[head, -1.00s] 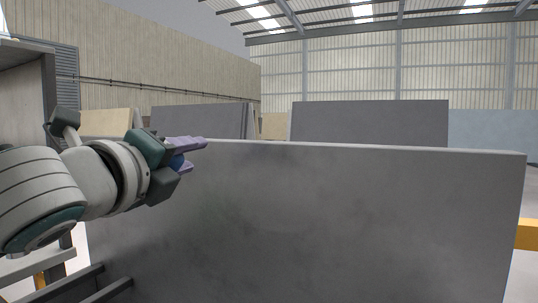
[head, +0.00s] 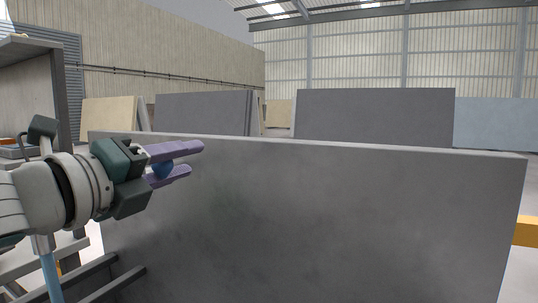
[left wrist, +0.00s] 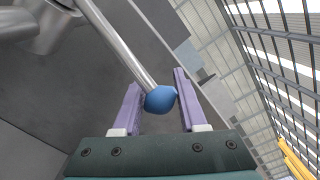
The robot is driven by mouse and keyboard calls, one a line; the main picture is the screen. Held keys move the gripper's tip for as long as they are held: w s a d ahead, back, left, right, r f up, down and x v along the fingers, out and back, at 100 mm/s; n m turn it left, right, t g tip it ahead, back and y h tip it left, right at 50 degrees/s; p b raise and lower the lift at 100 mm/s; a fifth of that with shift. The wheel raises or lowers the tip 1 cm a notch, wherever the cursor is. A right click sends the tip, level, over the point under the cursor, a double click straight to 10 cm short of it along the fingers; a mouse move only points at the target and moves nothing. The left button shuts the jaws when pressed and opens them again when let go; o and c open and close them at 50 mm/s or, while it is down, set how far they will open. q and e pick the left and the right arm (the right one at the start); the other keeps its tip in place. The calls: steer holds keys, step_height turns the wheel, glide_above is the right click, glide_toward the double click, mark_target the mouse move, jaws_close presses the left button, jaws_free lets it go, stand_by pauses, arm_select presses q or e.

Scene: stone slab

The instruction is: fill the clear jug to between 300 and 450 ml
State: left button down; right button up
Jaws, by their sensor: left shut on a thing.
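My left gripper (head: 196,158) points right in the head view, in front of the grey slab. Its purple fingers are shut on a blue knob (head: 162,170). In the left wrist view the knob (left wrist: 160,99) sits between the fingers at the end of a metal rod (left wrist: 118,42). A light blue column like running water (head: 52,278) hangs below a pale pipe end (head: 42,243) under my left wrist. Its lower end is out of frame. The clear jug is not visible in either view. My right gripper is not in view.
A large upright stone slab (head: 330,225) fills the front. Dark bars (head: 112,285) lie at its lower left. A grey shelf unit (head: 28,85) with a tray-like thing (head: 15,152) stands at the left edge. More slabs (head: 375,118) stand behind.

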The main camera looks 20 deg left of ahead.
mark_target(155, 170)
arm_select(q)
steer(key=shift+c, duration=2.3)
jaws_free()
steer(key=shift+w+d, duration=0.1)
steer(key=shift+d, duration=0.05)
steer(key=s, duration=0.3)
steer(key=s+b, duration=0.1)
steer(key=s, duration=0.4)
steer(key=shift+s+a+f, duration=0.1)
steer(key=shift+s+a, duration=0.2)
steer(key=shift+a, duration=0.05)
steer(key=shift+s, duration=0.7)
steer(key=shift+a, duration=0.1)
